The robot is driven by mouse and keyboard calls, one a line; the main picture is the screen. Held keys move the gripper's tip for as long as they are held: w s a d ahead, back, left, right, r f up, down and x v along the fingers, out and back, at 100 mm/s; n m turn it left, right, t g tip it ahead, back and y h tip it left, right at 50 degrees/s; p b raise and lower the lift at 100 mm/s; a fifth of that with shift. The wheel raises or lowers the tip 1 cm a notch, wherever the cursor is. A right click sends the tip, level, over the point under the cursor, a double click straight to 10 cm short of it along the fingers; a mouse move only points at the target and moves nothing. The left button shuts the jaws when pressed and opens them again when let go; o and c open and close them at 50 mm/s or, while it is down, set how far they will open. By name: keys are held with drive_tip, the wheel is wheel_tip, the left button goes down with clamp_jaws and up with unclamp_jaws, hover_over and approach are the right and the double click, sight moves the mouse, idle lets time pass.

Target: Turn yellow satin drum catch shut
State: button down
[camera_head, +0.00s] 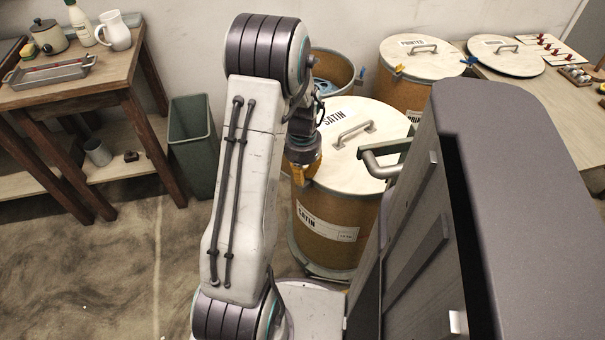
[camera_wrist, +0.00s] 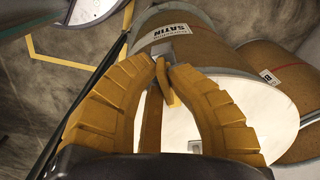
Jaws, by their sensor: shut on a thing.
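The satin drum (camera_head: 322,246) is a brown fibre drum with a pale lid (camera_head: 365,120) marked SATIN, resting on top. The drum's side and label also show in the wrist view (camera_wrist: 195,50), upside down. My gripper (camera_head: 301,178) is at the drum's upper left rim, partly hidden by my arm in the head view. In the wrist view its yellow fingers (camera_wrist: 167,68) come together at the rim, by a grey metal fitting. They are closed on the yellow catch (camera_wrist: 172,98), of which only a small part shows between them. The catch's exact angle is hard to tell.
Another drum with a yellow catch, marked PRINTED (camera_head: 405,90), stands behind to the right. An open drum (camera_head: 335,68) stands behind the satin drum. A green bin (camera_head: 192,140) and a wooden table (camera_head: 75,85) are at the left. Floor is clear at lower left.

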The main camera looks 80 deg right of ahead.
drive_tip(key=c, duration=1.2)
unclamp_jaws()
wheel_tip(320, 180, up, 12)
drive_tip(key=shift+f, duration=0.1)
